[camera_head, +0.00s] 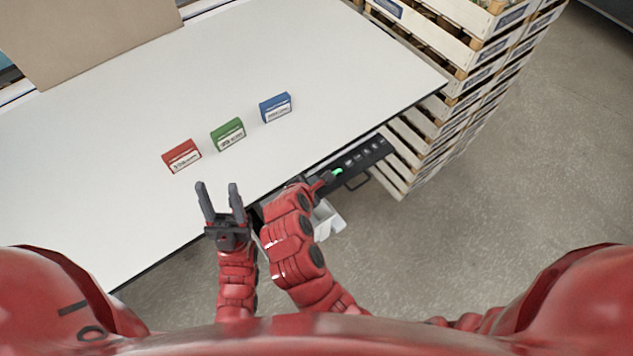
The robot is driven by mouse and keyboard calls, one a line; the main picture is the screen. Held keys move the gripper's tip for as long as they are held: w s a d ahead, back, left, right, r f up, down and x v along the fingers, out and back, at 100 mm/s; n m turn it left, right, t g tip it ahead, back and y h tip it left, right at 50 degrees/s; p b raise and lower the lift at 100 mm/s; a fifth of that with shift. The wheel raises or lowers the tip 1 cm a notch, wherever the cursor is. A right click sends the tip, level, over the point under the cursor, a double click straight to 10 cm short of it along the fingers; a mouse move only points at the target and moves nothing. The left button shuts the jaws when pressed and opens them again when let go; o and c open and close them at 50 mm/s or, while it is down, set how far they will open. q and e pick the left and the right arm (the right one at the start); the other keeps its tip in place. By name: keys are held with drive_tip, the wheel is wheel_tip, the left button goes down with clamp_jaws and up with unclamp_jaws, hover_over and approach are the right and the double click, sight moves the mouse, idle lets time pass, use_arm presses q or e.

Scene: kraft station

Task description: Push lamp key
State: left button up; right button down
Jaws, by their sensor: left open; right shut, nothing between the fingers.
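A black key panel (362,160) with a row of several small keys runs along the table's front edge at the right. A small green light (338,171) glows at its left end. My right gripper (330,177) is shut and empty. Its tip is at the left end of the panel, right beside the green light; I cannot tell whether it touches a key. My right wrist hides what lies to the left of there. My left gripper (217,187) is open and empty, over the front of the table, its fingers pointing away from me.
Red (182,156), green (228,134) and blue (276,107) boxes stand in a row on the white table (330,60). A cardboard sheet (90,35) is at the back left. Stacked wooden crates (470,60) stand right of the table. The table's far middle is clear.

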idle(0.3)
drive_tip(key=shift+r+p, duration=0.8)
drive_tip(key=shift+p, duration=0.3)
wheel_tip(320, 180, up, 6)
drive_tip(key=p, duration=0.6)
drive_tip(key=shift+p, duration=0.3)
